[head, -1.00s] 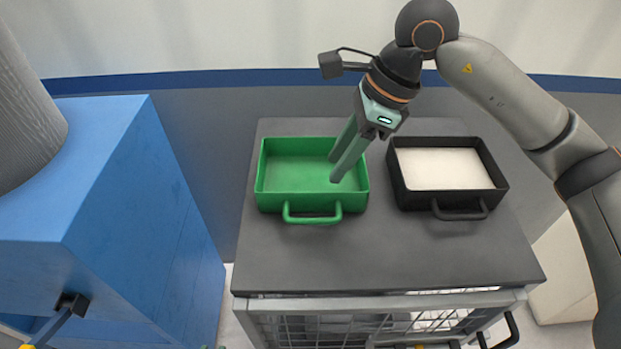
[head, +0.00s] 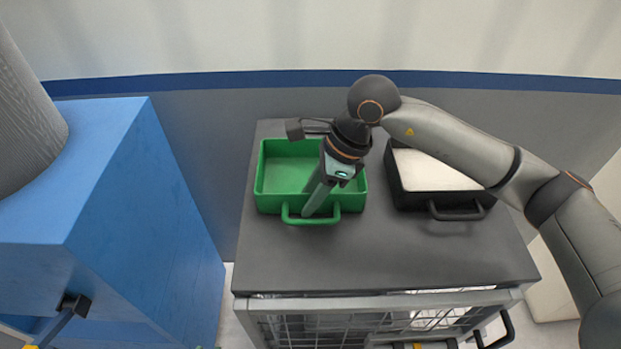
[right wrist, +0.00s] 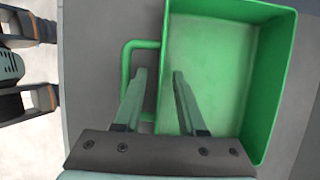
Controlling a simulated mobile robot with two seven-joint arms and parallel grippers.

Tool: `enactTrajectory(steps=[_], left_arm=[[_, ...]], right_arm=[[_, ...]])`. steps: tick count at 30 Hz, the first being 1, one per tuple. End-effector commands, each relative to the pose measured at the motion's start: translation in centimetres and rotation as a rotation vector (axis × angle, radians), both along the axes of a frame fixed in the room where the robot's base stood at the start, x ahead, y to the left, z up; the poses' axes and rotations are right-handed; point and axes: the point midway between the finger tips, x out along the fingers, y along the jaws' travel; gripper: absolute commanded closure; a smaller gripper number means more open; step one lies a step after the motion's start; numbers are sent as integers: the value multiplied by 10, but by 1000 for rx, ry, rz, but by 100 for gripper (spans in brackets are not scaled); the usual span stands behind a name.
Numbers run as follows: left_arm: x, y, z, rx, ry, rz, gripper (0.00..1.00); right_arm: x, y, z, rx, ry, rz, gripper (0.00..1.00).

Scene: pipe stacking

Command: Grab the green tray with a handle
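The green tray (head: 275,175) sits on the left side of the dark grey cart top, with its handle (head: 290,217) on the near side. My right gripper (head: 309,210) points down at the tray's near wall, beside the handle. In the right wrist view the gripper (right wrist: 159,74) is open, with nothing held between its fingers. There one finger appears over the handle's gap and the other over the tray's inside, with the tray wall (right wrist: 165,50) between them in the picture. Whether the fingers touch the tray cannot be told.
A black tray (head: 397,195) with a pale inside stands to the right of the green one, partly behind my right arm. The cart top (head: 370,260) is clear in front of both trays. A large blue box (head: 120,200) stands at the left.

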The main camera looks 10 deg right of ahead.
Motion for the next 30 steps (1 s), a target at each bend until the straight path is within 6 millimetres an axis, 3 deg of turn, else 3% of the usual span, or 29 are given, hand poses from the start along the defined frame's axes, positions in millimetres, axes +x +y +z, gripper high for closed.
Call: enactTrajectory(steps=[30], left_arm=[[0, -2, -7, -3, -2, -3, 65]], right_arm=[[0, 0, -4, 0, 0, 0, 60]])
